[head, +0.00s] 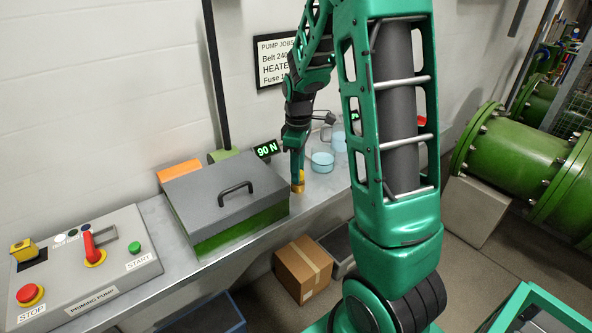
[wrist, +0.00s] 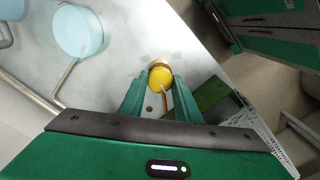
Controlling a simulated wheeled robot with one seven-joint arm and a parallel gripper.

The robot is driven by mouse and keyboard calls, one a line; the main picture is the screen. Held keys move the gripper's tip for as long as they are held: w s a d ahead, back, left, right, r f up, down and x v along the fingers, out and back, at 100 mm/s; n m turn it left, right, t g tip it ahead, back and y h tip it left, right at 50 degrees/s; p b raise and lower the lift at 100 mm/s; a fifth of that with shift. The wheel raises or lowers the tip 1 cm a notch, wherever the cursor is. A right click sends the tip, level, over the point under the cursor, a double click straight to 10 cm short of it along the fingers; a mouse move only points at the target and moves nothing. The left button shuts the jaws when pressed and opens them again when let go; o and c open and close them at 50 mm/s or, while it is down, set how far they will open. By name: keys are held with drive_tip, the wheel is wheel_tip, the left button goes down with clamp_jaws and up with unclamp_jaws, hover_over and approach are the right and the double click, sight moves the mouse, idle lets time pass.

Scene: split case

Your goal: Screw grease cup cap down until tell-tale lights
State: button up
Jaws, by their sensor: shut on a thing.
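The grease cup cap shows yellow in the wrist view (wrist: 160,77), with a brownish ring at its far side. In the head view the yellow cup (head: 298,186) stands near the front edge of the bench, right of the grey-lidded case. My gripper (head: 296,173) points down at it from above. In the wrist view my gripper's two green fingers (wrist: 158,88) are on either side of the cap, shut on it. A thin orange-brown piece runs from the cap toward the camera. I cannot make out a lit tell-tale by the cup.
A green "90 N" display (head: 266,149) stands behind the grey-lidded case (head: 225,200). Beakers of pale blue liquid (head: 322,160) stand close behind my gripper. A pump panel (head: 85,265) with a red lever is at left. A cardboard box (head: 302,268) sits below the bench.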

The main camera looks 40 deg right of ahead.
drive_tip(key=shift+d+m, duration=0.15)
drive_tip(key=shift+m, duration=0.15)
drive_tip(key=m, duration=0.8)
drive_tip(key=shift+m, duration=0.3)
drive_tip(key=m, duration=0.4)
drive_tip(key=shift+w, duration=0.1)
drive_tip(key=m, duration=0.5)
drive_tip(key=shift+m, duration=0.3)
drive_tip(key=o, duration=1)
drive_tip(key=shift+o, duration=0.2)
